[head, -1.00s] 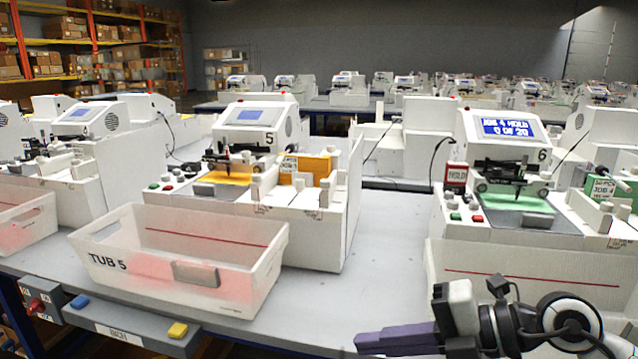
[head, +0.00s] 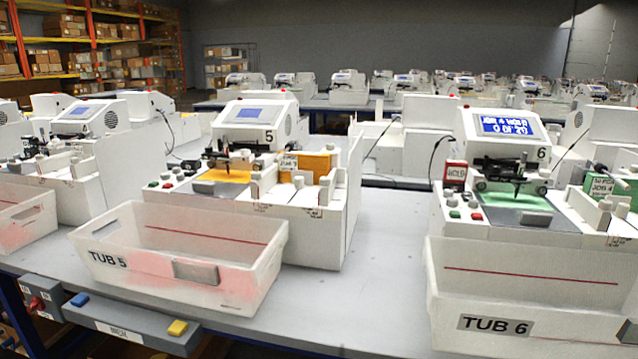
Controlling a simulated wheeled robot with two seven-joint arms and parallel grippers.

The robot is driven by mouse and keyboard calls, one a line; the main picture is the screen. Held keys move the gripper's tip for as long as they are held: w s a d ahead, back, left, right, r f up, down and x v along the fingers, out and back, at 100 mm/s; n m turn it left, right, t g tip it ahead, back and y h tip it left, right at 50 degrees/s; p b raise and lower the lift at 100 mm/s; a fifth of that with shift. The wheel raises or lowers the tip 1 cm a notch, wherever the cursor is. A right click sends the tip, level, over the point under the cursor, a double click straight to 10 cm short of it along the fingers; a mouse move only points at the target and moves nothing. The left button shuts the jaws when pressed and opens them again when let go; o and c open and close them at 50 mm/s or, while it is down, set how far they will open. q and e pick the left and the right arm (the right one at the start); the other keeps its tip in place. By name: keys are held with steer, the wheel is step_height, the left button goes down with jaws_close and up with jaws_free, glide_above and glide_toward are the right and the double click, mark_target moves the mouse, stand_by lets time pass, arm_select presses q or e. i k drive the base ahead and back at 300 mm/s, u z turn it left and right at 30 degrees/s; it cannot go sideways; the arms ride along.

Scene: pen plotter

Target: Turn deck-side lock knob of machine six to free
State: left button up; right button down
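Machine six (head: 535,232) stands at the right, with a "6" beside its tilted screen (head: 507,126), which reads a job hold message and 0 of 20. A pen carriage (head: 516,172) sits above a green sheet (head: 515,201) on its deck. Small grey knobs (head: 448,193) stand at the deck's left side, near a green and a red button (head: 476,217). More pale knob-like parts (head: 604,206) stand at the deck's right side. I cannot tell which knob is the deck-side lock or how it is turned. Neither of my grippers shows now.
Tub 6 (head: 475,285) stands in front of machine six. A red-framed hold card (head: 455,173) stands at its left. Machine five (head: 315,235) and tub 5 (head: 215,235) are to the left. Bare table (head: 375,270) lies between. A grey button bar (head: 130,320) runs along the front edge.

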mark_target(605, 205)
steer(key=z, duration=3.5)
steer(key=i, duration=2)
steer(key=u, duration=3.75)
